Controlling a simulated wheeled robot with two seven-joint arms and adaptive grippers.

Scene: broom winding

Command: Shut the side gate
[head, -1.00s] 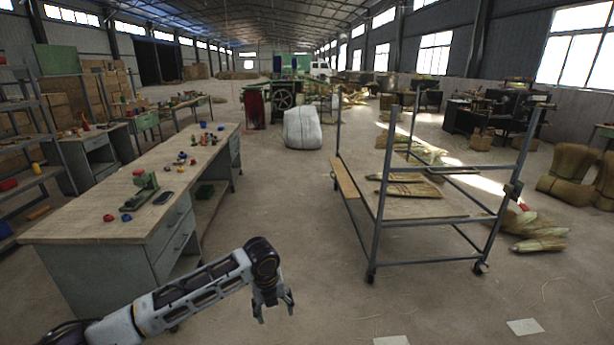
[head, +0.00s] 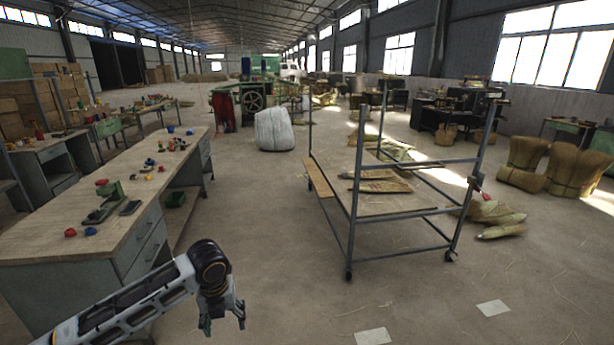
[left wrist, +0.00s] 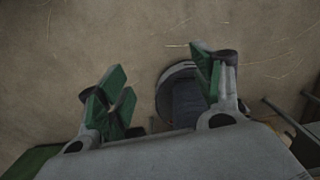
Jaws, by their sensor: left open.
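A grey metal cart (head: 402,213) on castors stands right of centre in the head view, with tall corner posts and side rails. A narrow wooden board (head: 318,178) runs along its left edge. A small red and dark fitting (head: 475,181) sits on its near right post. I cannot tell for sure which part is the side gate. My left gripper (head: 222,322) is open and empty, low at the lower left, well apart from the cart. My right gripper is not in view.
A long workbench (head: 120,190) with small tools and coloured parts stands at the left, close to my left arm. Straw bundles (head: 495,215) lie right of the cart. A white sack (head: 274,130) stands farther back. Floor between bench and cart is clear.

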